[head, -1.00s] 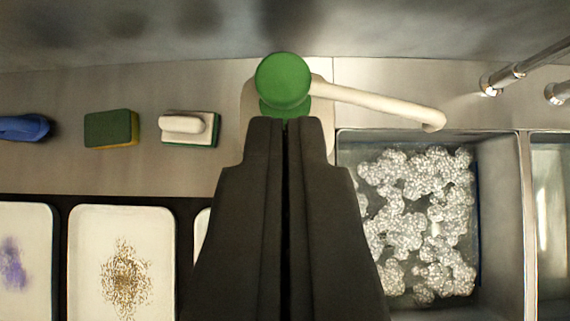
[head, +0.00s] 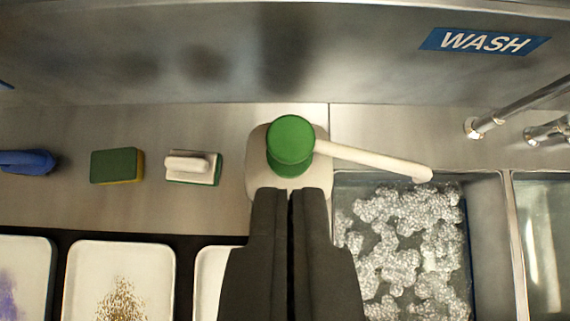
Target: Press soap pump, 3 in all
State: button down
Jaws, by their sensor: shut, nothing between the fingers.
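The soap pump (head: 290,140) has a round green top and a long white spout (head: 375,161) pointing right over the sink's back edge. Its pale body shows beneath the top, on the steel counter. My gripper (head: 290,192) is shut and empty. Its fingertips are in front of the green top in the picture, overlapping the pale body. I cannot tell their height against the pump top or whether they touch the pump.
A wash sink (head: 484,228) with foam is at right, below metal taps (head: 484,125). A white-handled brush (head: 192,168), a green and yellow sponge (head: 117,166) and a blue item (head: 27,161) lie left. Trays (head: 121,252) with residue are at lower left. A steel wall stands behind.

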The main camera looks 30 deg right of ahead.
jog(key=shift+w+a+r, duration=0.1)
jog(key=shift+r, duration=0.25)
send_over(288, 122)
jog(key=s+a, duration=0.2)
jog(key=f, duration=0.7)
jog(key=shift+s+d+f, duration=0.1)
jog(key=shift+d, duration=0.15)
notch_tip(288, 122, down, 3)
jog(key=shift+f, duration=0.55)
jog(key=shift+f, duration=0.1)
